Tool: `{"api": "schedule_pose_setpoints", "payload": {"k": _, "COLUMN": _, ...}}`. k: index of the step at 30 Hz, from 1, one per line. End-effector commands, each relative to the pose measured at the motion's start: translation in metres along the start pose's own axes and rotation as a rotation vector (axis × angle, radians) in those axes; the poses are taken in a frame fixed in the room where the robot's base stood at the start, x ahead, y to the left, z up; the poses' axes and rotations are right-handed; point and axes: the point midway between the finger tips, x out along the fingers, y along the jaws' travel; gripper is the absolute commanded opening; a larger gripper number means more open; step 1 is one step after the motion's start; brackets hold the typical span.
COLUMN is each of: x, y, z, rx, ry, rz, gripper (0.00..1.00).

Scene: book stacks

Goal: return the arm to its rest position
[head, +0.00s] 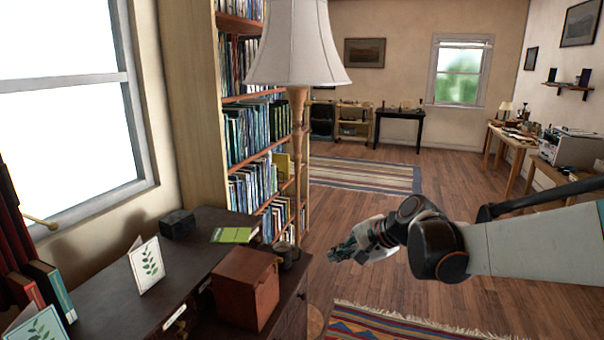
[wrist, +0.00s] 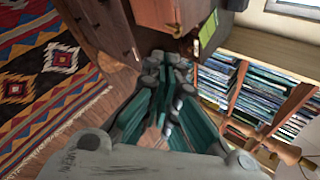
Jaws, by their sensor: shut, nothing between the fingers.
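My arm reaches in from the right edge in the head view. My gripper (head: 343,250) is at its end, over the wooden floor and to the right of the dark desk (head: 205,235). In the wrist view my gripper (wrist: 170,75) has its fingers together, with nothing between them. It is apart from the desk and the things on it.
On the desk are a reddish-brown box (head: 245,287), a green book (head: 234,235), a dark box (head: 177,224) and a white card (head: 146,265). A floor lamp (head: 298,45) and a bookcase (head: 258,130) stand behind. Wooden floor (head: 370,285) lies open below my gripper.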

Motion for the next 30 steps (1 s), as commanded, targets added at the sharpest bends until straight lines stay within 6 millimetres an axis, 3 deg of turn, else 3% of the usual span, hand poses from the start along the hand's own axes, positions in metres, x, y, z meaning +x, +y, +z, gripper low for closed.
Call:
{"api": "schedule_pose_setpoints", "payload": {"k": 3, "x": -0.033, "y": 0.015, "z": 0.019, "rx": -0.119, "ry": 0.048, "rz": 0.048, "gripper": 0.00}}
{"api": "schedule_pose_setpoints", "payload": {"k": 15, "x": -0.124, "y": 0.088, "z": 0.070, "rx": -0.532, "ry": 0.181, "rz": 0.232, "gripper": 0.00}}
{"api": "schedule_pose_setpoints", "payload": {"k": 24, "x": -0.176, "y": 0.158, "z": 0.098, "rx": -0.842, "ry": 0.252, "rz": 0.391, "gripper": 0.00}}
{"api": "schedule_pose_setpoints", "payload": {"k": 30, "x": -0.195, "y": 0.195, "z": 0.107, "rx": -0.997, "ry": 0.277, "rz": 0.478, "gripper": 0.00}}
